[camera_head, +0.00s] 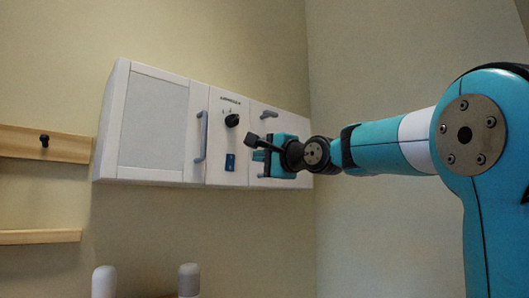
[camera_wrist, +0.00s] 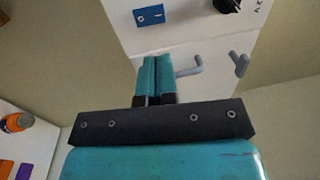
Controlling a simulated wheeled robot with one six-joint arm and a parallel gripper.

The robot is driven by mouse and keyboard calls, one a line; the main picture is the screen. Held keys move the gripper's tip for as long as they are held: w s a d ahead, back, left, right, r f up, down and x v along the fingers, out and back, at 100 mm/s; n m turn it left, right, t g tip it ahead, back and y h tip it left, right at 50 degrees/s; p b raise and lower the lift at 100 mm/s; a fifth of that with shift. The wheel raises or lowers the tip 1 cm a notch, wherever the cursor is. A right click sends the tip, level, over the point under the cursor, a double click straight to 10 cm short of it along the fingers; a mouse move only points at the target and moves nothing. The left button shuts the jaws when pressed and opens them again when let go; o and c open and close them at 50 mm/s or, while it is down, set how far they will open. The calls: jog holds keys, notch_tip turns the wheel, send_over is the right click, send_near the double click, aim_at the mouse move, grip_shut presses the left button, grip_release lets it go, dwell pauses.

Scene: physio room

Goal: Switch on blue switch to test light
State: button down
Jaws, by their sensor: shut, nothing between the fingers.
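The blue switch (camera_head: 230,162) is a small blue rectangle low on the middle panel of a white wall cabinet (camera_head: 155,125). It also shows in the wrist view (camera_wrist: 149,15), upper middle, above my fingertips. My gripper (camera_head: 257,148) is shut and empty, in front of the cabinet's right part, to the right of the switch in the head view. In the wrist view the teal fingers (camera_wrist: 156,66) are together, apart from the switch in the picture. The gap in depth is hard to tell. No test light can be made out.
A black knob (camera_head: 232,120) sits above the switch. A grey door handle (camera_head: 201,136) is to its left; another (camera_head: 269,114) is at the upper right. Wooden rails (camera_head: 40,143) are on the left wall. An orange-capped item (camera_wrist: 17,122) shows at the wrist view's left.

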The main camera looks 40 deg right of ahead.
jog(key=w+p, duration=0.1)
jog(key=w, duration=0.2)
jog(key=w+r+p, duration=0.1)
jog(key=w+p, duration=0.1)
jog(key=w, duration=0.1)
jog(key=w+p, duration=0.2)
jog(key=w, duration=0.1)
jog(key=shift+w+a+r, duration=0.2)
jog(key=shift+w+r, duration=0.05)
jog(key=shift+w, duration=0.05)
jog(key=shift+w+f, duration=0.1)
jog(key=shift+w, duration=0.35)
jog(key=shift+w, duration=0.15)
jog(key=shift+s, duration=0.2)
jog(key=b, duration=0.6)
send_near(232, 156)
jog(key=s+r, duration=0.2)
jog(key=s, duration=0.4)
jog(key=shift+r, duration=0.3)
